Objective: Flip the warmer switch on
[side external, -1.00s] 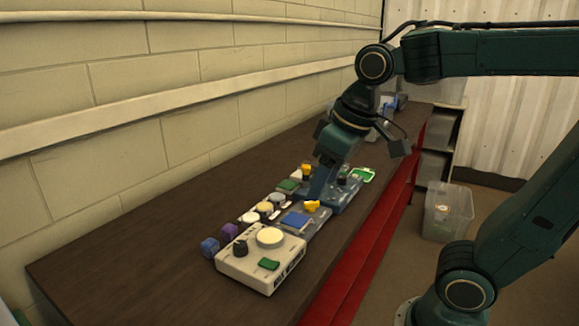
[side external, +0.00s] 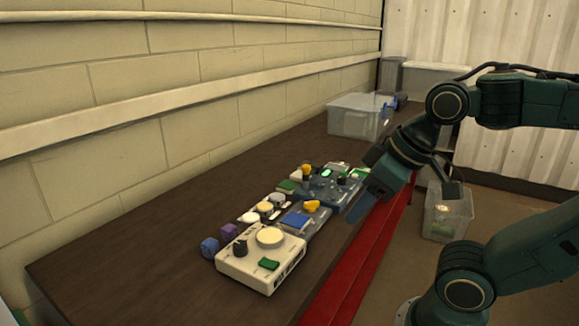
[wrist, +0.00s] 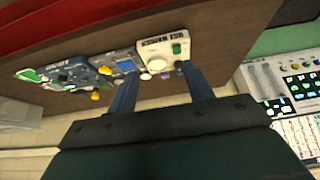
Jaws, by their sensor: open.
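The warmer is a cream box (side external: 255,283) at the near end of the bench row, with a dark knob (side external: 240,246), a round cream disc (side external: 270,237) and a green rocker switch (side external: 269,264). Whether the switch is on or off is too small to tell. In the wrist view the warmer (wrist: 153,48) shows its lettering and green switch (wrist: 176,48) at the top, beyond the fingers. My gripper (side external: 370,195) is open and empty, over the bench's red front edge, apart from the warmer. Its two fingers (wrist: 160,73) show spread in the wrist view.
Behind the warmer are a blue-topped panel (side external: 296,220), a yellow knob (side external: 311,206) and more panels. A clear bin (side external: 358,118) stands farther back. The bench's near left is clear.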

